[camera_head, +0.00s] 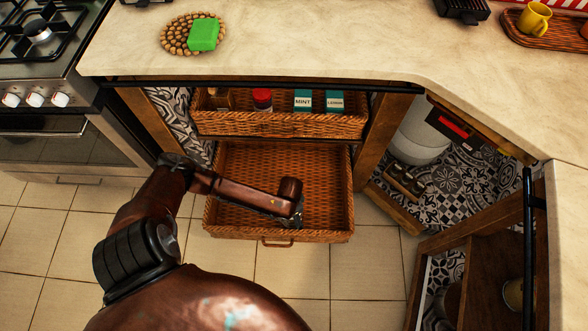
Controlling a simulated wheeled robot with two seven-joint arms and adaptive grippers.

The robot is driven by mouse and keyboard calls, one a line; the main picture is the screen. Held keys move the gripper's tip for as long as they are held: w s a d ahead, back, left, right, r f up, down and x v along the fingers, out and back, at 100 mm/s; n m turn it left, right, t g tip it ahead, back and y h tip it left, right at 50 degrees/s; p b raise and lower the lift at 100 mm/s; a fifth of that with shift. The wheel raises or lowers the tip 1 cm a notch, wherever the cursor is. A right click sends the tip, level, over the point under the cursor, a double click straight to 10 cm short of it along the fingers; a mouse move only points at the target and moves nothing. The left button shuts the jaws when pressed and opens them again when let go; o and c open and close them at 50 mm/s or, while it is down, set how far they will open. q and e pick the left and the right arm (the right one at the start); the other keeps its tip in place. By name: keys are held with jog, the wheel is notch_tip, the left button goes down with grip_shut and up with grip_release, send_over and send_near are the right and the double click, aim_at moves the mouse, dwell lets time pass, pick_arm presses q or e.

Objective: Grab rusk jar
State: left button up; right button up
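No jar can be clearly identified as the rusk jar. The upper wicker basket (285,129) holds a red-lidded jar (262,98) and a brownish jar-like item (220,98) at its left; their labels are too small to read. My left arm comes in from the left and reaches over the lower wicker basket (236,218), which is pulled out. My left gripper (297,215) is at that basket's front right, below and in front of the upper basket. Its fingers are small and dark, partly hidden by the wrist, so their opening is unclear. My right gripper is out of view.
A teal MINT box (303,100) and another teal box (335,101) stand in the upper basket, under the countertop (310,45). Wooden posts flank the baskets. An open corner cabinet (440,185) is at right, a stove (45,60) at left. Tiled floor lies in front.

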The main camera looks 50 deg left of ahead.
pick_arm(q)
jog(key=shift+c, duration=0.7)
jog(key=c, duration=1.6)
